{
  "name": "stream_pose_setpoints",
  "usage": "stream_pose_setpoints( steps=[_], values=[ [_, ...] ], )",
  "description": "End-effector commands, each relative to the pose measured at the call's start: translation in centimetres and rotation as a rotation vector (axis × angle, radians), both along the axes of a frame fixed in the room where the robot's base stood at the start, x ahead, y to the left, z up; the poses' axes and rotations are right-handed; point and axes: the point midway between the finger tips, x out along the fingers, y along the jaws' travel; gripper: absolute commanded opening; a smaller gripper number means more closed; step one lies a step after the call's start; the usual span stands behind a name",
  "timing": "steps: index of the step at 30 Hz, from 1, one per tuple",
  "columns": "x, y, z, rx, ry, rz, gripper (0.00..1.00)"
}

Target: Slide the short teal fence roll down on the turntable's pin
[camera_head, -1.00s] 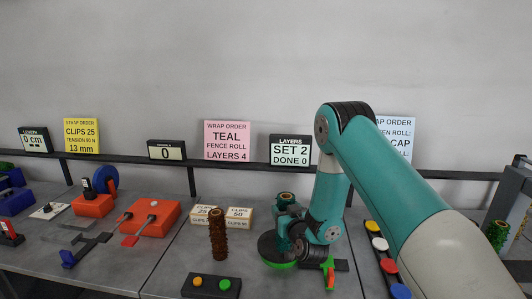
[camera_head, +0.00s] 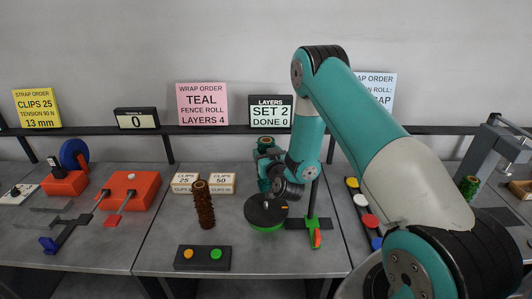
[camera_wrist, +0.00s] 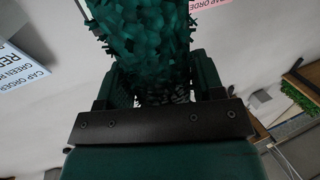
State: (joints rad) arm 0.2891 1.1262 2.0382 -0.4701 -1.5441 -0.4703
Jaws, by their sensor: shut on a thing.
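The short teal fence roll (camera_head: 264,166) is upright in my gripper, its brown top showing in the head view. In the wrist view the leafy teal roll (camera_wrist: 150,40) sits between the two fingers of my gripper (camera_wrist: 160,85), which is shut on it. The turntable (camera_head: 258,224), a dark disc with a green rim, is below the roll in the head view. The roll's lower end is partly hidden by my wrist, and it looks apart from the disc. A small pale spot shows at the disc's middle; I cannot clearly make out the pin.
A brown roll (camera_head: 203,206) stands left of the turntable. A button box (camera_head: 202,257) is in front, and a green and orange tool (camera_head: 314,229) stands to the right. Clip boxes (camera_head: 222,183) lie behind. The layers sign (camera_head: 270,112) reads SET 2, DONE 0.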

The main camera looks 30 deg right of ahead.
Motion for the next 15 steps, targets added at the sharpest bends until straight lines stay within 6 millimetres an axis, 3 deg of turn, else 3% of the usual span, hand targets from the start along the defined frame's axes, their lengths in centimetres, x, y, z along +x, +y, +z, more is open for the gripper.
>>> stream_pose_setpoints(
  steps=[15],
  values=[
    [0.1,0.1,-5.2,-0.001,0.000,0.002,0.09]
  ],
)
